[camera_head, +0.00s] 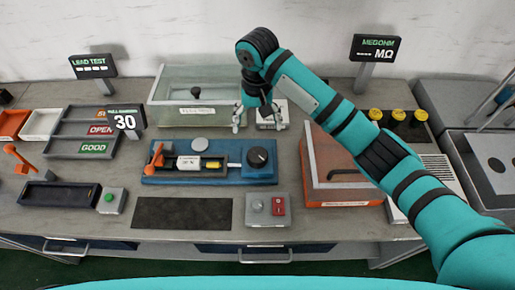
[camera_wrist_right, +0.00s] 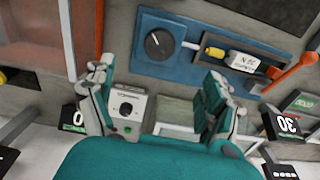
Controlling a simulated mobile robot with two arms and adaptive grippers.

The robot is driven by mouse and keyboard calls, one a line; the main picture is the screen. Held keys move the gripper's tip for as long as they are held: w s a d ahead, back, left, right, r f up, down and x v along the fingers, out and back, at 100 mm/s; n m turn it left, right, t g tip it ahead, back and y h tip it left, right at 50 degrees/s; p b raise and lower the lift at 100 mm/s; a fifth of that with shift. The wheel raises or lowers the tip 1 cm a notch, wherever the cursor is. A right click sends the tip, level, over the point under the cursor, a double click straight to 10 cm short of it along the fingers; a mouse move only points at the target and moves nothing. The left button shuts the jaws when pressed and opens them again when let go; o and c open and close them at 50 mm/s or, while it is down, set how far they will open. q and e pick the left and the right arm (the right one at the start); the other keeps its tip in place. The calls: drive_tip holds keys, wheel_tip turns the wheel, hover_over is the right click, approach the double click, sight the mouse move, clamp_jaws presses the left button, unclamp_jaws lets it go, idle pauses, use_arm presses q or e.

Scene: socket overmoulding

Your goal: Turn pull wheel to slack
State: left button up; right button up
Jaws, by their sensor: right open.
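The pull wheel is a round black knob (camera_head: 258,157) with a light pointer mark, on the right end of the blue pull fixture (camera_head: 205,176). It also shows in the right wrist view (camera_wrist_right: 158,43). A part with a white body and yellow end lies in the fixture's slot, left of the wheel, beside an orange lever (camera_head: 155,156). My right gripper (camera_head: 258,124) is open and empty, fingers apart, behind the wheel and not touching it. The pull display (camera_head: 125,120) reads 30. My left gripper is in neither view.
A small grey meter (camera_head: 268,115) with a knob stands under my right gripper. A clear tank (camera_head: 195,95) stands behind the fixture. An orange-based press box (camera_head: 335,165) is to the right. A dark mat (camera_head: 182,213) and a switch box (camera_head: 267,210) lie in front.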

sight(257, 154)
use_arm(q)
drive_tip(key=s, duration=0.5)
use_arm(e)
wheel_tip(257, 154, down, 6)
drive_tip(key=shift+w+f+p, duration=0.1)
drive_tip(key=shift+p, duration=0.35)
wheel_tip(257, 154, down, 6)
drive_tip(key=shift+f+p, duration=0.25)
drive_tip(key=shift+p, duration=0.15)
wheel_tip(257, 154, down, 2)
drive_tip(key=shift+w+f, duration=0.15)
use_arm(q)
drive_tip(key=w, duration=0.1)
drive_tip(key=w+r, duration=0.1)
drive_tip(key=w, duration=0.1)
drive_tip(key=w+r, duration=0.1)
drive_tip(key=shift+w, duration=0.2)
use_arm(e)
drive_tip(key=c, duration=1.2)
